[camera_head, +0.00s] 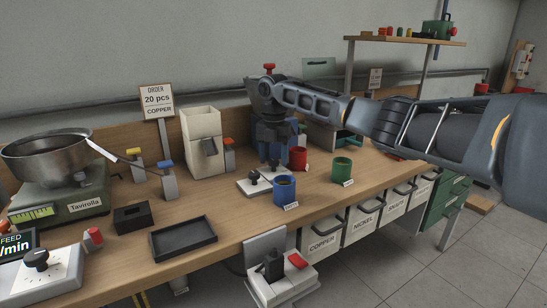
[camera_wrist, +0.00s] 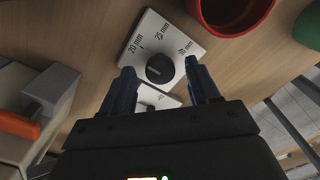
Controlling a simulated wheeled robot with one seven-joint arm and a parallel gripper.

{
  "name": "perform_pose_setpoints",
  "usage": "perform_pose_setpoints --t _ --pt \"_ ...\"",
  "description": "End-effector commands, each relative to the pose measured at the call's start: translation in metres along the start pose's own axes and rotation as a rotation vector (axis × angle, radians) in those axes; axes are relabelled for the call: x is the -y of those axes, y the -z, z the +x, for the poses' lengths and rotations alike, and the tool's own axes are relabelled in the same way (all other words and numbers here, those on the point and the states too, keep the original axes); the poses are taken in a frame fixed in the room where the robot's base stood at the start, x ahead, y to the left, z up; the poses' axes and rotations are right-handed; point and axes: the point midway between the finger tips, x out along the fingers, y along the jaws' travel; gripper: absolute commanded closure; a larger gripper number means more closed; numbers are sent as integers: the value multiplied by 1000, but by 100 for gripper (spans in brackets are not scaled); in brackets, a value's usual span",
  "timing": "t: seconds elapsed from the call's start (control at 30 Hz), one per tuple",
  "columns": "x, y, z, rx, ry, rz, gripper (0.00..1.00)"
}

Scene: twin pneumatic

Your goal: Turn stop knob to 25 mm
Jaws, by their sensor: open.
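The stop knob (camera_wrist: 160,68) is a round black knob on a white plate (camera_wrist: 188,43) marked 20 mm, 25 mm and a third mm value that looks like 30. I cannot tell which mark the knob points to. My gripper (camera_wrist: 163,78) is open, one dark blue finger on each side of the knob; I cannot tell whether either touches it. In the head view my gripper (camera_head: 273,162) points down over the bench at the white plate (camera_head: 250,189), and a black knob (camera_head: 253,177) shows at its left.
A red cup (camera_head: 298,159), green cup (camera_head: 342,170) and blue cup (camera_head: 284,192) stand close around. A cream dispenser (camera_head: 200,133) with an orange-topped part (camera_head: 229,154) stands to the left. A black tray (camera_head: 183,239) lies at front left.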

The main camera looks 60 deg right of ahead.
Motion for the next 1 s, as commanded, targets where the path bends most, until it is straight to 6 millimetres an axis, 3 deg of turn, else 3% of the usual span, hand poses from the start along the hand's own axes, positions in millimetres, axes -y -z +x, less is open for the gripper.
perform_pose_setpoints --t 0.27,0.87,1.0 --pt "0 0 3 0 0 0 39" --pt "0 0 2 0 0 0 95" --pt "0 0 2 0 0 4 95"
